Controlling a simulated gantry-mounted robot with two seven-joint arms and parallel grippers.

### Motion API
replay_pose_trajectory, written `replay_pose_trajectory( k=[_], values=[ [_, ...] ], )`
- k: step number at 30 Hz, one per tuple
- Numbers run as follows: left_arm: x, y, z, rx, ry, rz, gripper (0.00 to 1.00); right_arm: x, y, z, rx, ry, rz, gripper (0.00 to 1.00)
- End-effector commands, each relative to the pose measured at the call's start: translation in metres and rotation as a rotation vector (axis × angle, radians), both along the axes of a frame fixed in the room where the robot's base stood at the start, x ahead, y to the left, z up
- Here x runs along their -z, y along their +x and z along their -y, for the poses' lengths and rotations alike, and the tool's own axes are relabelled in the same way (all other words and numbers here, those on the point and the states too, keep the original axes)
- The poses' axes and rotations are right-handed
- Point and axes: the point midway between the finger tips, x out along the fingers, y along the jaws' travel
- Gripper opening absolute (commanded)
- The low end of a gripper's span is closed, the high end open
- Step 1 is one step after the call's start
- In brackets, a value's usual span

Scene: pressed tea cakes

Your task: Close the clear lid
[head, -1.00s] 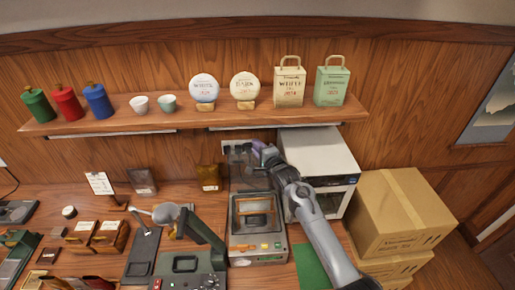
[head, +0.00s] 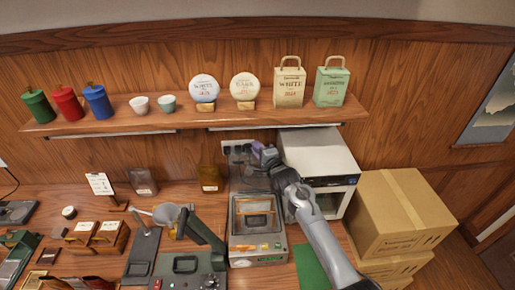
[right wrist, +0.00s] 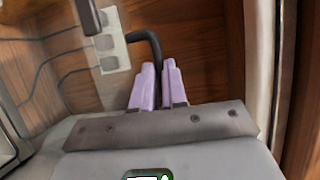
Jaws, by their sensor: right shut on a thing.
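The clear lid (head: 238,176) stands raised at the back of a grey machine (head: 257,256), hinged up near the wall. A pouch with an orange-brown frame shape lies in the machine's chamber. My right gripper (head: 258,153) is at the lid's upper right edge. In the right wrist view its two purple fingertips (right wrist: 155,85) are close together on a black curved handle (right wrist: 152,42), and the lid itself is hard to make out there. My left gripper is not in view.
A dark press (head: 190,270) is left of the machine. A shelf (head: 215,119) with tins, cups and bags runs above. A green mat (head: 311,267) lies right.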

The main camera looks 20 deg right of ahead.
Motion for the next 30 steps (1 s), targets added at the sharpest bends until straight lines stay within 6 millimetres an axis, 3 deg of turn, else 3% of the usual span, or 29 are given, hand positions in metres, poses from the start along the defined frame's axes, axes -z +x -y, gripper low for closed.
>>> replay_pose_trajectory(
  k=[11,21,30],
  values=[
    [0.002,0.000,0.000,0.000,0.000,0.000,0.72,0.007,-0.047,-0.009,0.000,-0.033,0.192,0.00],
    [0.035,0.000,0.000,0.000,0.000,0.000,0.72,0.025,-0.101,-0.019,0.000,-0.081,0.438,0.00],
    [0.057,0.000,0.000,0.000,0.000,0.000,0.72,0.036,-0.127,-0.024,0.000,-0.107,0.567,0.00]
  ],
)
